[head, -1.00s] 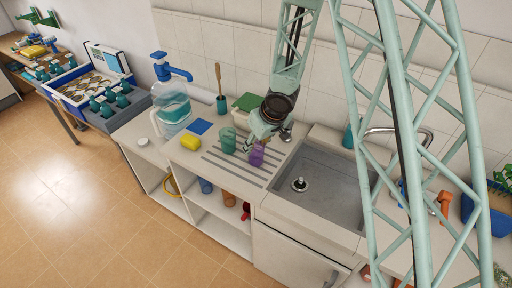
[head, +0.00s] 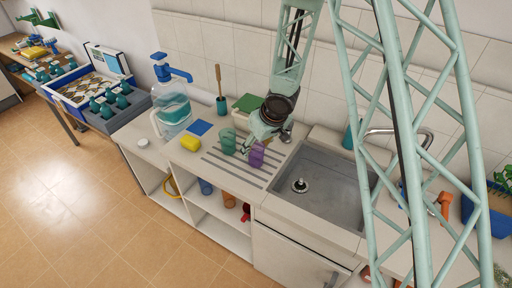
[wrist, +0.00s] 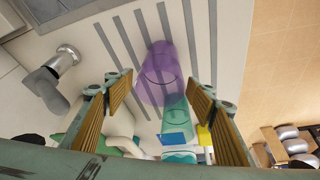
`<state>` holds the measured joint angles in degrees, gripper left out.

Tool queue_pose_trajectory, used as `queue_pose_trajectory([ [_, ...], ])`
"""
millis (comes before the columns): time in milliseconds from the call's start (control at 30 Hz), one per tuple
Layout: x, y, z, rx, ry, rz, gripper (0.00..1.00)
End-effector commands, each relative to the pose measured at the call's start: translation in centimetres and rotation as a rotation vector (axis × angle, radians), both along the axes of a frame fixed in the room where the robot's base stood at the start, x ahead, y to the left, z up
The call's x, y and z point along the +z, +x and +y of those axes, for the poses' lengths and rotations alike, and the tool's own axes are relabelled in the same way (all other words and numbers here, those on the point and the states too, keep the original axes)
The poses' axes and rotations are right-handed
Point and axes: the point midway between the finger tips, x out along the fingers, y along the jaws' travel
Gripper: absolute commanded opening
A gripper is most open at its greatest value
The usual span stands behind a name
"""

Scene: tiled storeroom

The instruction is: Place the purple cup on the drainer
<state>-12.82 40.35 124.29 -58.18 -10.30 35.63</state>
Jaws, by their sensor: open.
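The purple cup (head: 257,155) stands on the grooved drainer (head: 222,172) left of the sink. It also shows in the wrist view (wrist: 160,72), between and beyond my open fingertips. My gripper (head: 256,140) is open and empty, just above and behind the cup in the head view, and partly overlaps it there. In the wrist view my gripper (wrist: 160,90) has its two ridged pads wide apart, one on each side of the cup. Contact with the cup cannot be made out.
A green cup (head: 228,142) stands close to the left of the purple cup. A yellow sponge (head: 191,143), a blue square (head: 200,127) and a water jug (head: 172,105) are further left. The sink (head: 325,185) with its tap lies to the right.

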Motion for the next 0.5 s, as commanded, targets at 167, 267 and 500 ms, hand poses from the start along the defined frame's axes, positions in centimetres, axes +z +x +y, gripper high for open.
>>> queue_pose_trajectory([
  [167, 0.5, 0.0, 0.0, -0.001, 0.000, 0.000, 0.51],
  [267, 1.2, -0.2, -0.2, 0.000, 0.000, 0.000, 0.51],
  [500, 3.4, -0.9, -0.7, 0.000, 0.000, 0.000, 0.51],
])
